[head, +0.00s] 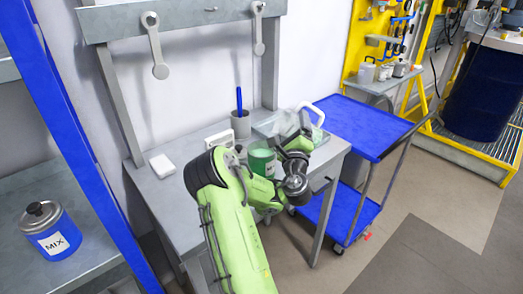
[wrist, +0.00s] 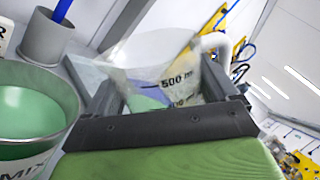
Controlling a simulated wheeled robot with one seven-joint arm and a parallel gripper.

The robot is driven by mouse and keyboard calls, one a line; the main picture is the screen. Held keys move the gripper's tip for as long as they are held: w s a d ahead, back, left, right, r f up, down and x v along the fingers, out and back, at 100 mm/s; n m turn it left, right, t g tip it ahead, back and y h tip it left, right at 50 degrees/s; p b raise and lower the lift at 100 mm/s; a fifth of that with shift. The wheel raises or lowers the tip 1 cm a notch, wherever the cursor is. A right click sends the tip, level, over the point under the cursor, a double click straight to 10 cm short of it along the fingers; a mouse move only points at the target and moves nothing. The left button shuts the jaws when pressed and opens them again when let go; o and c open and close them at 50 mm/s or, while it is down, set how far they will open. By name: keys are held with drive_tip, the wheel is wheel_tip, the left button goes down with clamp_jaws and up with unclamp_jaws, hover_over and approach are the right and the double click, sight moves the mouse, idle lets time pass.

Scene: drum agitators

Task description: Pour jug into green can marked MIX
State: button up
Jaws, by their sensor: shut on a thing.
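The green can (head: 261,158) stands open on the grey bench, partly hidden by my arm. In the wrist view the green can (wrist: 62,92) is at the left, green inside, its MIX label cut off at the bottom edge. My gripper (head: 298,143) is shut on the clear jug (head: 288,124), to the right of the can. In the wrist view the jug (wrist: 165,60) sits between the fingers of my gripper (wrist: 170,98), showing a 500 ml mark and a white handle. The jug looks tilted in that view; its liquid level is unclear.
A blue can (head: 56,240) also marked MIX stands on the left shelf. A grey cup (head: 240,125) with a blue stick is behind the green can. A white box (head: 162,166) lies on the bench's left. A blue cart (head: 360,127) stands at the right.

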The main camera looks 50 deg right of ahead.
sight(282, 123)
drive_tip(key=shift+r, duration=0.1)
drive_tip(key=shift+s+r+n, duration=0.1)
drive_tip(key=shift+n, duration=0.3)
drive_tip(key=shift+t, duration=0.3)
drive_tip(key=shift+w+r+n, duration=0.15)
drive_tip(key=shift+w+n, duration=0.05)
drive_tip(key=shift+n, duration=0.2)
drive_tip(key=shift+r+n, duration=0.15)
drive_tip(key=shift+n, duration=0.15)
drive_tip(key=shift+w+a+f+n+t+y+b, duration=0.15)
drive_tip(key=shift+f+n+t+y+b, duration=0.1)
drive_tip(key=shift+n+b, duration=0.35)
drive_tip(key=shift+s+a+f+n+t+y+b, duration=0.15)
drive_tip(key=shift+n+t+b, duration=0.1)
drive_tip(key=shift+n+b, duration=0.35)
drive_tip(key=shift+w+a+r+n+t+y+p, duration=0.15)
drive_tip(key=shift+w+a+r+n+t, duration=0.1)
drive_tip(key=shift+w+a+r+n, duration=0.25)
drive_tip(key=shift+w+a+r+n+t+y+p, duration=0.15)
drive_tip(key=shift+w+a+r+n+t, duration=0.2)
drive_tip(key=shift+r+n, duration=0.35)
drive_tip(key=shift+w+f+n+t+y+b, duration=0.3)
drive_tip(key=shift+f+n+y+b, duration=0.15)
drive_tip(key=shift+n+b, duration=0.7)
